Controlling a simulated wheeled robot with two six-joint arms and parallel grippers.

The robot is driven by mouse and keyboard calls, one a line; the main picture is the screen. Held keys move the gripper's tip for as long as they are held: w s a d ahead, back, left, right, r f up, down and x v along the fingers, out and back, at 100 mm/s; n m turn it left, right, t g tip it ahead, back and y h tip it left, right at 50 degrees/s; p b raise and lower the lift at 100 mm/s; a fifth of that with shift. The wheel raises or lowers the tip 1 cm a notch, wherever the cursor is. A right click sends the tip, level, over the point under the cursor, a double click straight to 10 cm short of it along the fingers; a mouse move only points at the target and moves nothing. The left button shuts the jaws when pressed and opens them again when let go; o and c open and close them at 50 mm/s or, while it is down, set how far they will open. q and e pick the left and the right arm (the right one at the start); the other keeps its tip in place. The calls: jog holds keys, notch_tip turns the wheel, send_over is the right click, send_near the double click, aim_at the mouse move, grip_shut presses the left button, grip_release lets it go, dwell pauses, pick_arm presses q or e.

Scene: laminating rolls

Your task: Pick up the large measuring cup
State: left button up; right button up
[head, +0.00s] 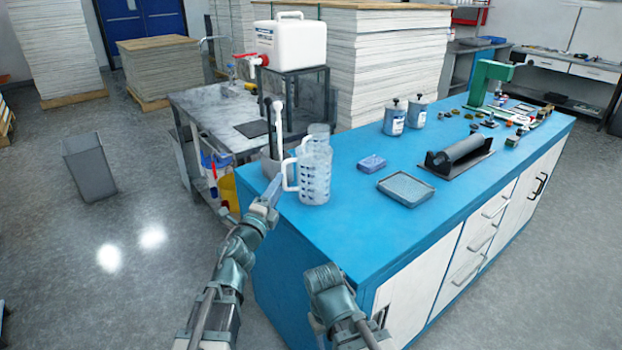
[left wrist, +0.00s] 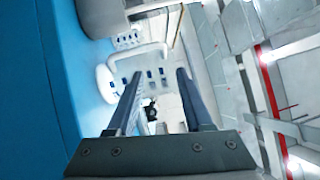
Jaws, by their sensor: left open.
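The large measuring cup (head: 316,178) is clear with blue markings and a white handle on its left side. It stands upright near the left end of the blue bench. A smaller clear measuring cup (head: 319,131) stands just behind it, partly hidden. My left gripper (head: 270,194) is beside the large cup's handle side, near the bench edge. In the left wrist view its two fingers are apart, with the large cup (left wrist: 152,75) and its pale handle beyond the tips. Nothing is held. My right arm shows at the bottom, but its gripper does not.
On the blue bench (head: 345,235) are a grey tray (head: 405,189), a blue sponge-like block (head: 371,163), a black roller device (head: 458,157) and two lidded tins (head: 395,118). A grey table with a white canister (head: 290,42) stands behind left. The bench's front middle is clear.

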aim_at(307, 176)
pick_arm(q)
jog(key=p+x, duration=0.1)
jog(key=x, duration=0.8)
jog(key=shift+r+p, duration=0.35)
jog(key=shift+p, duration=0.05)
jog(key=shift+a, duration=0.1)
grip_shut()
dwell(0.9)
